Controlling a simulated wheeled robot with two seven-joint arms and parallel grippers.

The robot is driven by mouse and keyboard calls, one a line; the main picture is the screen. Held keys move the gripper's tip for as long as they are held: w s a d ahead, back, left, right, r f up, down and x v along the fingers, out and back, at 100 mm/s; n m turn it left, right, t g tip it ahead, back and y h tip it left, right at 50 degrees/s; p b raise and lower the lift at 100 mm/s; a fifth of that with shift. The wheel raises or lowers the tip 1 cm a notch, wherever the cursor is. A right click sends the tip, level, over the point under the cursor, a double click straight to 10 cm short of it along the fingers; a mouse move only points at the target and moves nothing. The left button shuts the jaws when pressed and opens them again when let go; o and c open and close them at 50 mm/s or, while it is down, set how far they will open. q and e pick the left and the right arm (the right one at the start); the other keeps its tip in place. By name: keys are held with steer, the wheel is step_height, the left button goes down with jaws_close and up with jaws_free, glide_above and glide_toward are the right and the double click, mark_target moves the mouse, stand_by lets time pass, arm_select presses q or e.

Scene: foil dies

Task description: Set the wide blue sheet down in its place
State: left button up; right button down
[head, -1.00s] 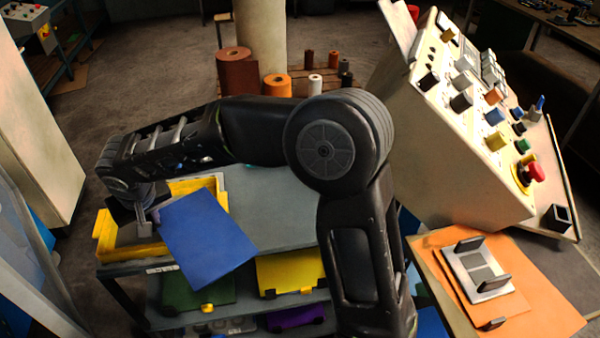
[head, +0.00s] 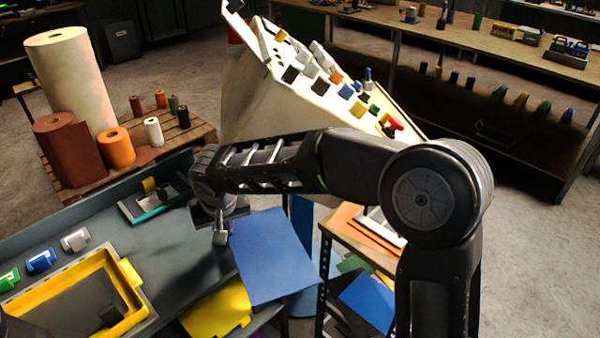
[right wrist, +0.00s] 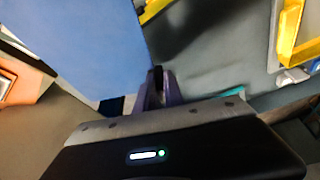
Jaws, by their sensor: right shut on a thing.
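The wide blue sheet (head: 272,257) hangs flat and slightly tilted from my right gripper (head: 221,230), which is shut on its edge at the left side. In the right wrist view the sheet (right wrist: 85,45) fills the upper left, and the fingertips (right wrist: 158,85) meet at its edge. The sheet is over the right end of the grey table (head: 180,240) and sticks out past its edge. It covers part of what is below. My left gripper is not clearly seen.
A yellow tray (head: 128,273) stands on the table at left, beside several small coloured holders (head: 42,260). A yellow sheet (head: 215,312) lies on a lower shelf. A stand with an orange top (head: 342,224) and the cream console (head: 262,95) are to the right.

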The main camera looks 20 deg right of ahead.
steer(key=shift+d, duration=0.1)
arm_select(q)
steer(key=shift+o, duration=0.4)
steer(key=shift+o, duration=0.8)
steer(key=shift+r, duration=0.25)
arm_select(e)
steer(key=shift+d+r, duration=0.15)
steer(key=shift+r, duration=0.15)
arm_select(q)
steer(key=shift+o, duration=1.2)
step_height(320, 180, up, 11)
steer(key=s+p, duration=0.1)
steer(key=p, duration=1.1)
steer(key=shift+a+f, duration=0.2)
steer(key=shift+a, duration=0.15)
steer(key=shift+f, duration=0.15)
arm_select(e)
steer(key=d+r, duration=1.1)
steer(key=d, duration=0.1)
steer(key=shift+d, duration=0.2)
steer(key=shift+r, duration=0.1)
